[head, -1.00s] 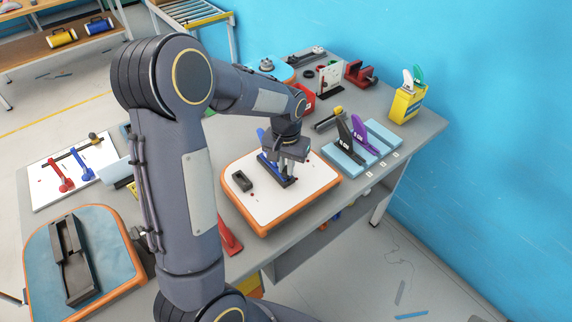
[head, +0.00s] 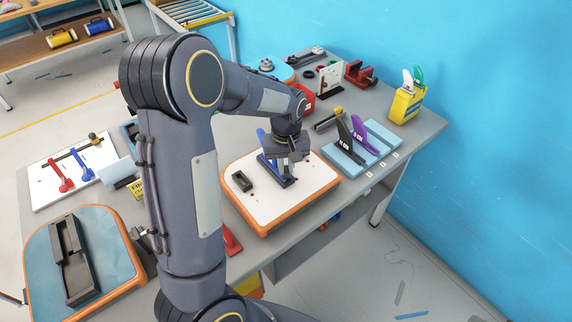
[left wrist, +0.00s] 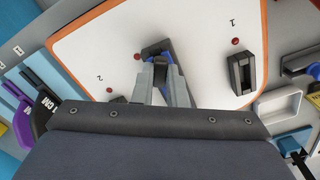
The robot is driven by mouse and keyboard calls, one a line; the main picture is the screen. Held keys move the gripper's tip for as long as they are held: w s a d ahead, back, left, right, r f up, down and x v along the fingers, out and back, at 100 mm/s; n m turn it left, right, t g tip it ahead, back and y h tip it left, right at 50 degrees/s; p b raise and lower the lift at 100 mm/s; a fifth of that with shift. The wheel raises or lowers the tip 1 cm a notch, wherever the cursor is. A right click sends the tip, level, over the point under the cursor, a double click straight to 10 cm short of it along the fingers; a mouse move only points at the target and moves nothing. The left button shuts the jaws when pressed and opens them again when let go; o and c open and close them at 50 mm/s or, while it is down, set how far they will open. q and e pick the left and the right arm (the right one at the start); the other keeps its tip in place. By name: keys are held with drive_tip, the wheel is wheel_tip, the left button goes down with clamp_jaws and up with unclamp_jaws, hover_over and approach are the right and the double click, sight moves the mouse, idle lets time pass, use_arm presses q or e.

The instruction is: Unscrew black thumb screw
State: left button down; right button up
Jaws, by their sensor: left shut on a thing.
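My left gripper (head: 288,165) points down over the white inflatable board with an orange rim (head: 262,222). It is shut on a small black part (left wrist: 159,68), which looks like the thumb screw and is mostly hidden between the fingers. A blue piece on a dark base (head: 290,182) stands on the board right under and behind the fingers. In the left wrist view blue shows around the fingertips (left wrist: 160,70). My right gripper is not in view.
A black hollow block (head: 242,181) lies on the board, beside a red dot. A yellow container (head: 405,103) stands at the back right. A blue-topped board with a dark channel (head: 110,270) lies front left.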

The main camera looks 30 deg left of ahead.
use_arm(q)
drive_tip(key=shift+n, duration=1.8)
drive_tip(key=shift+r+n+p, duration=0.1)
drive_tip(key=shift+n+p, duration=0.5)
drive_tip(key=shift+n, duration=0.4)
drive_tip(key=c, duration=1.4)
unclamp_jaws()
drive_tip(key=shift+o, duration=0.2)
